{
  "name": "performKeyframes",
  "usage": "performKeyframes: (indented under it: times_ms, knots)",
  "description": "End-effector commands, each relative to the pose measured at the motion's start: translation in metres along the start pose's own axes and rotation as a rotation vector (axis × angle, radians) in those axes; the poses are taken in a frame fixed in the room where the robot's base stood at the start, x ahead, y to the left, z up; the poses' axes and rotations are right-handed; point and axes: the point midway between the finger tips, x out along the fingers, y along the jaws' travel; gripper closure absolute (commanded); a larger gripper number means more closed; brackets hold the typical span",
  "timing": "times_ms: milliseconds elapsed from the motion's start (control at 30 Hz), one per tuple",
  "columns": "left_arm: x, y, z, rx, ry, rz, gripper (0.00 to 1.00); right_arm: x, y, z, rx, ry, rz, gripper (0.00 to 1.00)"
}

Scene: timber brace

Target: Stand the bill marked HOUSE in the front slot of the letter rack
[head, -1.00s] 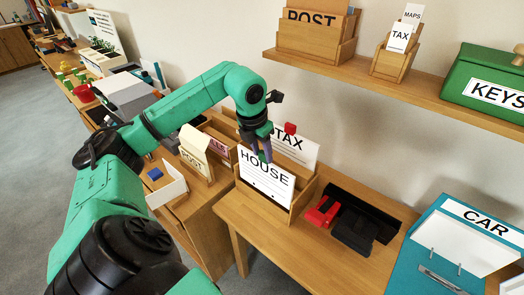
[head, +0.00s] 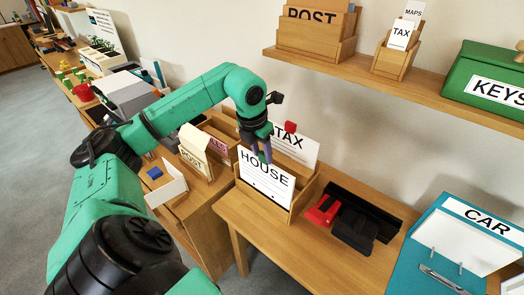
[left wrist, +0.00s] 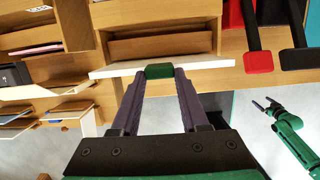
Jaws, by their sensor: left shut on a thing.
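The white bill marked HOUSE (head: 266,181) stands nearly upright at the front of the wooden letter rack (head: 304,192) on the desk. My left gripper (head: 262,157) is at its top edge, shut on it. In the left wrist view the bill shows edge-on as a white strip (left wrist: 105,72), with a green piece (left wrist: 159,71) between my fingertips. A bill marked TAX (head: 300,148) stands in the rack behind it. I cannot tell whether the lower edge of HOUSE is seated in the front slot.
Red and black tools (head: 352,217) lie right of the rack. A wall shelf (head: 420,88) runs above.

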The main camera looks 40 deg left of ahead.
Motion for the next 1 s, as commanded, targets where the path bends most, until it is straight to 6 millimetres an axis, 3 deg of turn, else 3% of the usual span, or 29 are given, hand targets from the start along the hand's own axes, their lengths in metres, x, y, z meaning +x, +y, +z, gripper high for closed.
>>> performKeyframes:
  times_ms: [1000]
  knots:
    - [0.041,0.0,-0.01,0.0,-0.001,0.0,1.0,0.035,-0.001,0.004,-0.001,-0.001,-0.001,0.0]
